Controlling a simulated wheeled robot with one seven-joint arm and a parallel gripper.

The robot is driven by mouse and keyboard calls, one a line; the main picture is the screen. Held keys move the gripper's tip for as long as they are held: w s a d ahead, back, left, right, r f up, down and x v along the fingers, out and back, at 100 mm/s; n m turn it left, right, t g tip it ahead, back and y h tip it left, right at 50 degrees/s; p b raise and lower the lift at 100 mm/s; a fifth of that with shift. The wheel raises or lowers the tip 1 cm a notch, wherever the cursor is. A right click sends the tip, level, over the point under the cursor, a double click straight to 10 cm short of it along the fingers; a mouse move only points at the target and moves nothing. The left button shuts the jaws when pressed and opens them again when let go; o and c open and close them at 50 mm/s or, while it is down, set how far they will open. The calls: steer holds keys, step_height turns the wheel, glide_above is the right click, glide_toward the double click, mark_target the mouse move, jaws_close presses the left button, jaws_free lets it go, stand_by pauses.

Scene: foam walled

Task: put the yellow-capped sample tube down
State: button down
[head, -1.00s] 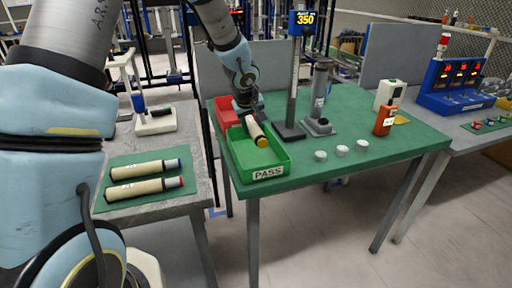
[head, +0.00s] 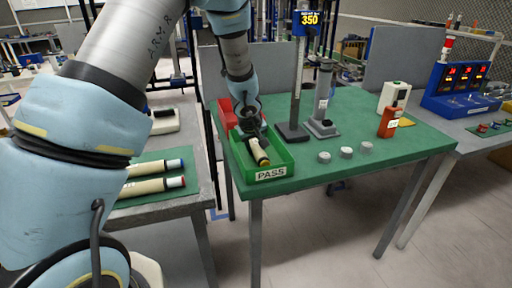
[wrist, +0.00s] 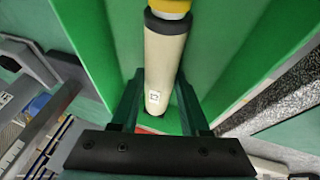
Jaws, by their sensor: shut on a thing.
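The yellow-capped sample tube (head: 257,151) is cream with a dark band below its yellow cap. It lies tilted inside the green PASS tray (head: 272,174), cap toward the tray's front. My gripper (head: 251,138) is shut on the tube from above, down within the tray. In the wrist view the tube (wrist: 166,62) runs between the two fingers of my gripper (wrist: 160,100), cap at the top edge, with green tray walls (wrist: 95,50) on both sides. I cannot tell whether the tube touches the tray floor.
A red tray (head: 227,112) stands behind the green one. A height gauge (head: 296,90) and a grey stand (head: 322,100) are to the right. Two tubes with blue and red caps (head: 160,177) lie on the left bench.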

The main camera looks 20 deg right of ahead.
steer(key=c, duration=0.7)
jaws_free()
steer(key=shift+r+p, duration=0.25)
steer(key=shift+p, duration=0.05)
steer(key=p+v, duration=0.1)
steer(key=v, duration=1.1)
steer(key=w+a+r+y, duration=0.1)
steer(key=a+y, duration=0.1)
steer(key=a, duration=1.4)
steer(key=s+a+g, duration=0.1)
steer(key=s+a, duration=0.2)
steer(key=a, duration=0.2)
steer(key=s+a, duration=0.3)
steer(key=a, duration=0.3)
steer(key=s+a+r+g+y, duration=0.1)
steer(key=s+a, duration=0.2)
steer(key=a, duration=0.3)
steer(key=shift+s+g, duration=0.1)
steer(key=shift+g, duration=0.2)
